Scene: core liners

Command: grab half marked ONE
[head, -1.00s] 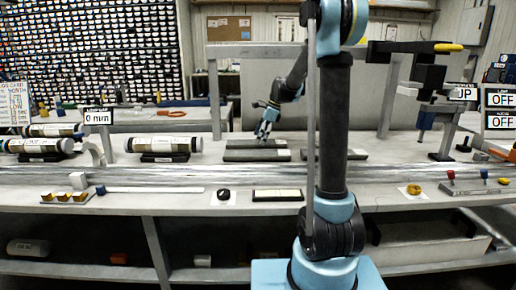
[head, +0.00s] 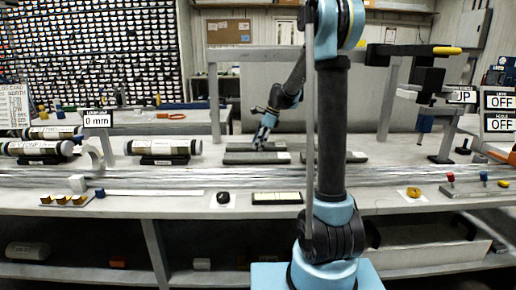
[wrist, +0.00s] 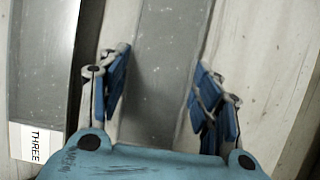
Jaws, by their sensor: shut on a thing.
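My gripper (head: 262,141) is down at the rear one of two grey halves left of my column in the head view. In the wrist view my gripper's fingers (wrist: 162,92) are shut on the sides of this long grey half (wrist: 165,55). Its label is hidden, so I cannot read which half it is. A second grey half (wrist: 40,60) lies beside it on the left, with a white label reading THREE; in the head view this looks like the front half (head: 250,159). No label reading ONE is legible.
More grey halves (head: 355,157) lie partly behind my column. Core tubes (head: 163,147) rest on cradles to the left. A black round object (head: 223,198) and a framed pale strip (head: 277,198) lie on the front bench. A grey frame stands behind.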

